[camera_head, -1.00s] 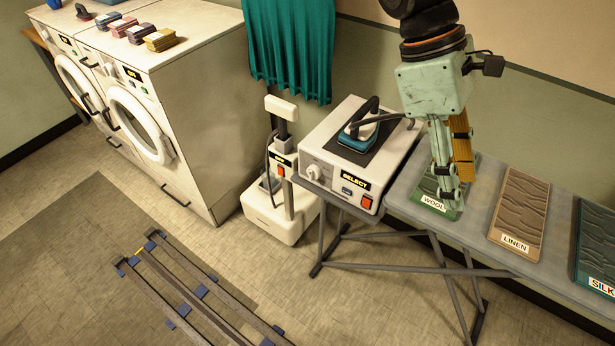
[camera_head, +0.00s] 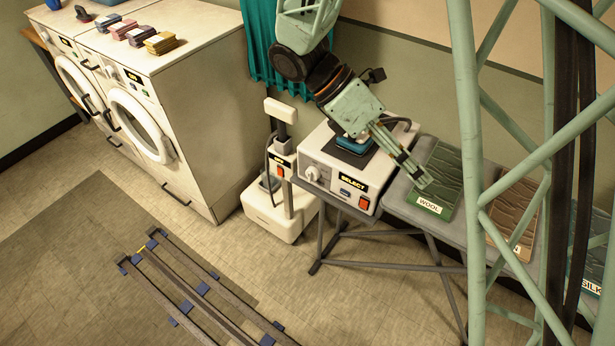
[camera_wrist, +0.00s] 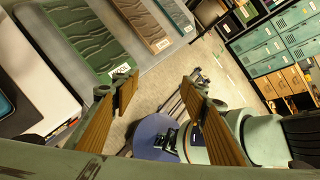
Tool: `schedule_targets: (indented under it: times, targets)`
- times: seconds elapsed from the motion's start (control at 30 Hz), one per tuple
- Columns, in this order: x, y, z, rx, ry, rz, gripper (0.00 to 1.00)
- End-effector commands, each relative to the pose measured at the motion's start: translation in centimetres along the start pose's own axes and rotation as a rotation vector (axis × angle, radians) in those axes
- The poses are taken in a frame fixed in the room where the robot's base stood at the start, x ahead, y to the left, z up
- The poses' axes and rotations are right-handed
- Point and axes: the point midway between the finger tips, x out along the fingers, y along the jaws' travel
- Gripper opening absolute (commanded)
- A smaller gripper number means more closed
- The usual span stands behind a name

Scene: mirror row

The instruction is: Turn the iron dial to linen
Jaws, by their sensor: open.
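The iron station (camera_head: 330,172) is a pale box on the board with a "SELECT" display and a red switch. Its dial (camera_head: 312,174) is a white knob on the front face, at the left. The iron (camera_head: 352,146) rests on top, partly hidden by my arm. The linen mat (camera_head: 513,222) is brown and mostly behind green struts; it also shows in the wrist view (camera_wrist: 142,22). My gripper (camera_head: 424,182) is open and empty, to the right of the station, above the edge of the green wool mat (camera_head: 440,175). Its two fingers show in the wrist view (camera_wrist: 155,105).
Green struts of my own body cover the right of the head view. A white steamer stand (camera_head: 285,205) stands left of the station. Two white machines (camera_head: 190,100) stand at the left, with folded cloths on top. Lockers (camera_wrist: 275,50) show in the wrist view.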

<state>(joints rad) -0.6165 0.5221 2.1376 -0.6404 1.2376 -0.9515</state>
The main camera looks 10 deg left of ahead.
Motion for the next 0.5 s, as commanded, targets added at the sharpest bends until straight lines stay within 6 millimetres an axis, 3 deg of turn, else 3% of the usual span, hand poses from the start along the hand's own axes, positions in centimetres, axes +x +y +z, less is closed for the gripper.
schedule_targets:
  times: [0.5]
  targets:
    - [-2.4, 5.7, -4.0, -0.397, -0.241, 0.004, 0.41]
